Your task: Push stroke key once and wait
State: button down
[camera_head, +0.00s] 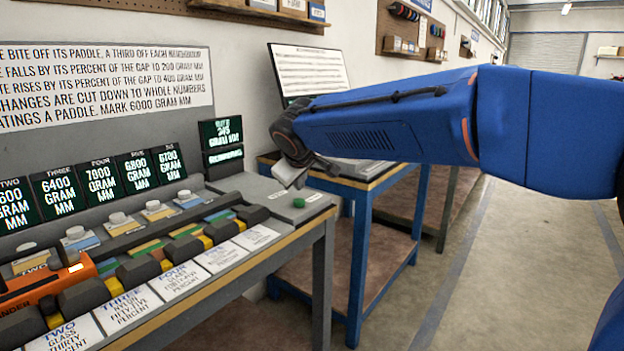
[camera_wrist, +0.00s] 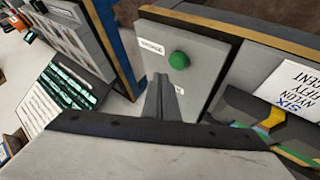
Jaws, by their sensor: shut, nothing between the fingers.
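The green round stroke key (camera_head: 298,202) sits on a grey plate at the right end of the bench. In the wrist view the green key (camera_wrist: 179,60) stands up from the plate beside a small white label (camera_wrist: 152,47) that seems to read STROKE. My gripper (camera_head: 296,182) hangs above and slightly left of the key in the head view, its fingers partly hidden by my wrist. In the wrist view my gripper (camera_wrist: 163,84) has its fingers together and empty, just below the key in the picture. I see a gap to the key in the head view.
Dark displays (camera_head: 102,180) show gram mm values in a row; a smaller dark display (camera_head: 222,133) stands nearer the key. An orange tool (camera_head: 45,285) sits among the paddles at left. A blue-framed table (camera_head: 362,230) with a tilted sheet board (camera_head: 308,72) stands behind. Floor at right is clear.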

aim_at(299, 202)
notch_tip(299, 202, up, 5)
jog(key=shift+r, duration=0.1)
dwell(0.5)
dwell(0.4)
jog(key=s+d+f+m+g+h, duration=0.15)
jog(key=s+d+f, duration=0.25)
jog(key=s+d, duration=0.6)
jog(key=s+d+f+m+g, duration=0.1)
jog(key=s+d+f+m, duration=0.25)
jog(key=s+d, duration=0.65)
jog(key=s+d+f+m+g, duration=0.1)
jog(key=s+d+f+m, duration=0.1)
jog(key=s+d+f, duration=0.4)
jog(key=s+d+f+m+g, duration=0.1)
jog(key=s+d+f+m, duration=0.1)
jog(key=s+d+f, duration=0.4)
jog(key=s+f+y, duration=0.1)
jog(key=s+f, duration=0.3)
jog(key=s, duration=0.2)
jog(key=shift+s+d+f+m, duration=0.2)
jog(key=shift+s+f+m, duration=0.05)
jog(key=shift+m, duration=0.15)
